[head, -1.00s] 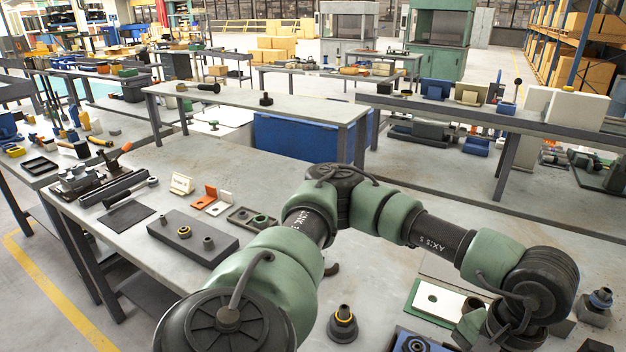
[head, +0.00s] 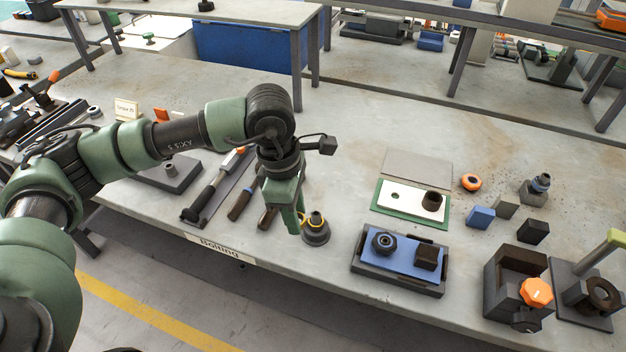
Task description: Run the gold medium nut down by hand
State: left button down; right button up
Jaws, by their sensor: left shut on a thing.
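A dark stud on a round black base (head: 316,236) stands upright near the front edge of the table. The gold medium nut (head: 319,226) shows as a yellow ring around the stud, partway up. My left gripper (head: 303,226) points down from its green wrist at the left side of the stud. Its fingers are shut on the gold nut, and they hide part of it. The thread below the nut is too small to make out. My right gripper is out of view.
A blue fixture in a dark tray (head: 358,264) sits to the right, with a white plate on a green mat (head: 384,208) behind it. A vise with an orange knob (head: 503,284) stands at the far right. Hand tools (head: 208,197) lie left of the stud.

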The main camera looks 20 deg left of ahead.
aim_at(316, 213)
pick_arm(q)
jog(key=w+n+p, duration=0.1)
jog(key=w+n, duration=0.1)
jog(key=n, duration=0.6)
jog(key=w+d+n+y+p, duration=0.1)
jog(key=w+n, duration=0.1)
jog(key=n, duration=0.6)
jog(key=w+d+r+n+t+y+p, duration=0.1)
jog(key=w+n, duration=0.1)
jog(key=n, duration=0.5)
jog(key=shift+w+d+n+p, duration=0.15)
jog(key=shift+w+n+p, duration=0.05)
jog(key=shift+n+p, duration=0.2)
jog(key=shift+f+b, duration=0.3)
jog(key=shift+f, duration=0.1)
jog(key=shift+f+b, duration=0.5)
jog(key=shift+f, duration=0.85)
jog(key=shift+f+b, duration=0.4)
jog(key=shift+b, duration=0.2)
jog(key=shift+f+b, duration=0.6)
jog(key=shift+b, duration=0.05)
